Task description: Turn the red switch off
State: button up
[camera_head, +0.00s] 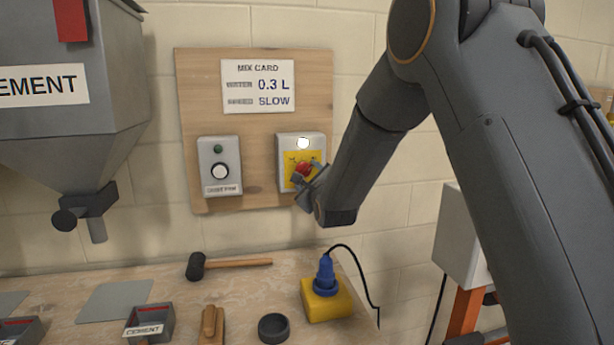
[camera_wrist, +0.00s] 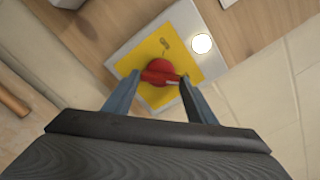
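The red switch (camera_head: 303,169) is a rotary knob on a yellow plate (camera_head: 291,158), on a grey box (camera_head: 287,140) fixed to the wooden wall board. A round lamp (camera_head: 303,143) above it looks bright white; it also shows in the wrist view (camera_wrist: 202,43). In the wrist view the red switch (camera_wrist: 159,72) has a bar handle lying roughly across the picture. My gripper (camera_wrist: 153,84) has its fingers apart, one on each side of the switch. Small gaps seem to show beside the handle, but I cannot tell whether either finger touches it. In the head view my gripper (camera_head: 305,186) partly covers the switch.
A second grey box (camera_head: 220,151) with a white knob is left of the switch box. A mix card (camera_head: 258,87) hangs above. A cement hopper (camera_head: 70,120) stands at left. Below, the bench holds a mallet (camera_head: 235,263), a black ring (camera_head: 273,328) and a yellow block with blue plug (camera_head: 326,300).

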jog(key=c, duration=0.5)
jog(key=shift+c, duration=0.2)
jog(key=shift+n+b, duration=0.35)
jog(key=shift+n, duration=0.05)
jog(key=n+b, duration=0.5)
jog(key=n, duration=0.2)
jog(key=n+b, duration=0.3)
jog(key=n, duration=0.2)
jog(key=shift+n, duration=0.4)
jog(key=shift+r+n+b, duration=0.15)
jog(key=shift+n+b, duration=0.7)
jog(key=shift+n, duration=1.35)
